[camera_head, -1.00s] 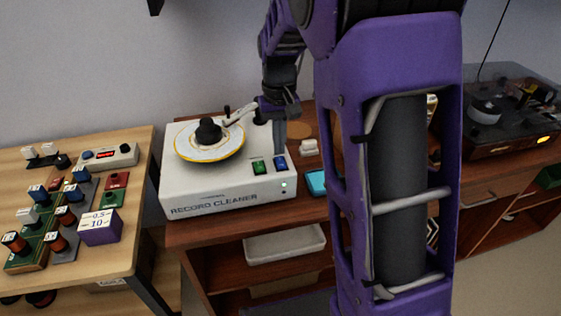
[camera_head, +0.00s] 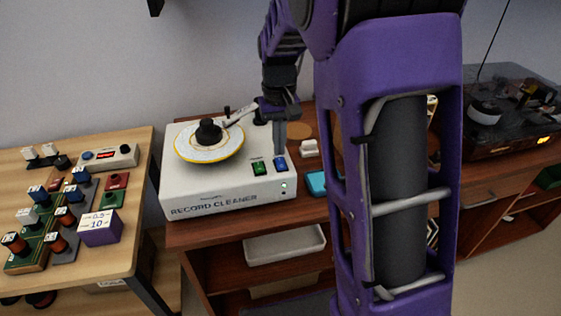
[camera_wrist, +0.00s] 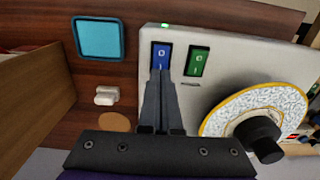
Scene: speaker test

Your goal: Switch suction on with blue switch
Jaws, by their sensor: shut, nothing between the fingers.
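The white record cleaner (camera_head: 215,197) stands on the brown wooden cabinet, with a blue switch (camera_head: 281,164) and a green switch (camera_head: 259,168) on its front right top. In the wrist view the blue switch (camera_wrist: 161,57) lies right at the tips of my gripper (camera_wrist: 160,72), and the green switch (camera_wrist: 198,62) is beside it. My gripper (camera_head: 280,152) is shut and empty, pointing down at the blue switch. The tips overlap its near part; I cannot tell if they press it. A disc with a yellow rim (camera_head: 209,142) and black clamp sits on the cleaner.
A cyan square item (camera_head: 316,182) and a small white block (camera_head: 309,148) lie right of the cleaner. A pale arm (camera_head: 241,115) reaches over the disc. A table with several coloured blocks (camera_head: 98,229) stands left. A turntable (camera_head: 510,115) is at far right.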

